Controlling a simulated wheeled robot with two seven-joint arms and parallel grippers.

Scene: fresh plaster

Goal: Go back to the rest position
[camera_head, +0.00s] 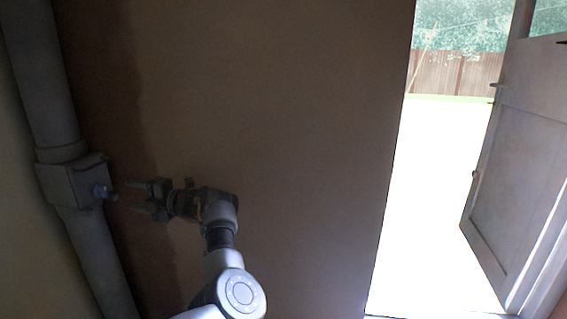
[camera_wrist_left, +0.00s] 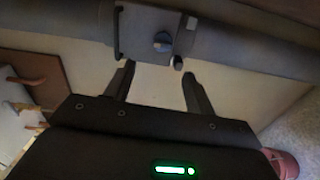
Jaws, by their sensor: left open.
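My left gripper (camera_head: 134,197) is in front of the brown wall in the head view, its fingers pointing left toward a grey box on a pipe. The same gripper (camera_wrist_left: 158,74) shows in the left wrist view with its two fingers apart and nothing between them. A small blue knob (camera_head: 101,191) sticks out of the box (camera_head: 70,184). The knob (camera_wrist_left: 162,41) also shows in the left wrist view, beyond the fingertips and apart from them. My right gripper is not in view.
The thick grey pipe (camera_head: 42,85) runs down the left side. The brown wall (camera_head: 270,120) fills the middle. At the right a panelled door (camera_head: 520,170) stands open onto a bright outdoor area. In the left wrist view a reddish object (camera_wrist_left: 283,163) lies at the lower right.

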